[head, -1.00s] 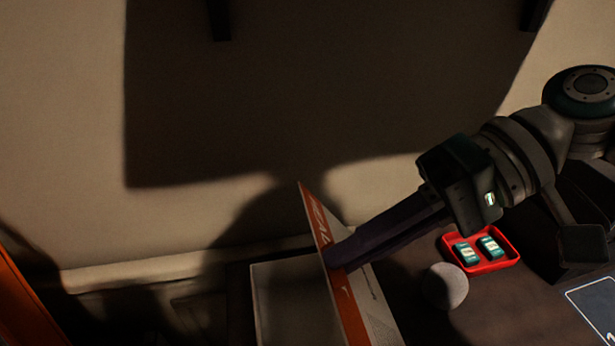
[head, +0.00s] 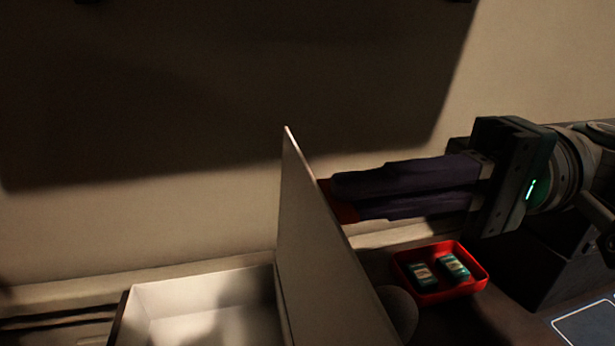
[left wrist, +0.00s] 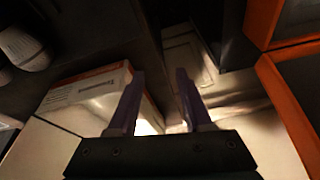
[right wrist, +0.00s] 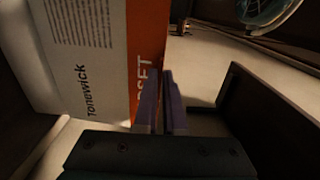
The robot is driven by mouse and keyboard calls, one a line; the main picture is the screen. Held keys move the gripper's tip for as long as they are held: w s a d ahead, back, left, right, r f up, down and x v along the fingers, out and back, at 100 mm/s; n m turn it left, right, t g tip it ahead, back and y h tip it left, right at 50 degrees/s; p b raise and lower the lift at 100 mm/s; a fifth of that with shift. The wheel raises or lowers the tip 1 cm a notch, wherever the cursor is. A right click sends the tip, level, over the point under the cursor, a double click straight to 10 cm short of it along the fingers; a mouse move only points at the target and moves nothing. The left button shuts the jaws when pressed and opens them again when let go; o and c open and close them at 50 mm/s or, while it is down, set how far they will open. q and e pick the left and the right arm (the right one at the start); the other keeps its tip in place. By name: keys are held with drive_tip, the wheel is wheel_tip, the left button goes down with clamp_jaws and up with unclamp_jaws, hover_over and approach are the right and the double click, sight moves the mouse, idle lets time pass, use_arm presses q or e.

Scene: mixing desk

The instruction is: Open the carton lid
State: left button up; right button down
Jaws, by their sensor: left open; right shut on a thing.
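The carton (head: 140,300) stands at the bottom of the head view with its pale inside showing. Its lid (head: 305,240) is raised on the right side, steeply upright, with its plain inner face showing. In the right wrist view the lid (right wrist: 85,65) shows white and orange printed parts. My right gripper (head: 343,198) is shut on the lid from the right, at a red-orange part; its fingertips (right wrist: 160,85) show there too. My left gripper (left wrist: 158,95) is open and empty. A printed white and orange carton part (left wrist: 90,95) lies beyond its left finger.
A red tray (head: 440,287) with two small teal boxes (head: 453,266) sits right of the lid. A round grey object (head: 402,308) is partly hidden behind the lid. A wall rises behind the desk. Orange-edged panels (left wrist: 290,100) stand at the right of the left wrist view.

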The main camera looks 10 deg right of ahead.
use_arm(q)
drive_tip(key=shift+d+f, duration=0.15)
drive_tip(key=shift+f, duration=0.05)
use_arm(e)
drive_tip(key=shift+d+f, duration=0.25)
drive_tip(key=shift+f, duration=0.15)
drive_tip(key=c, duration=1)
unclamp_jaws()
use_arm(q)
drive_tip(key=shift+a, duration=0.2)
use_arm(e)
drive_tip(key=shift+r, duration=0.15)
drive_tip(key=shift+r, duration=0.15)
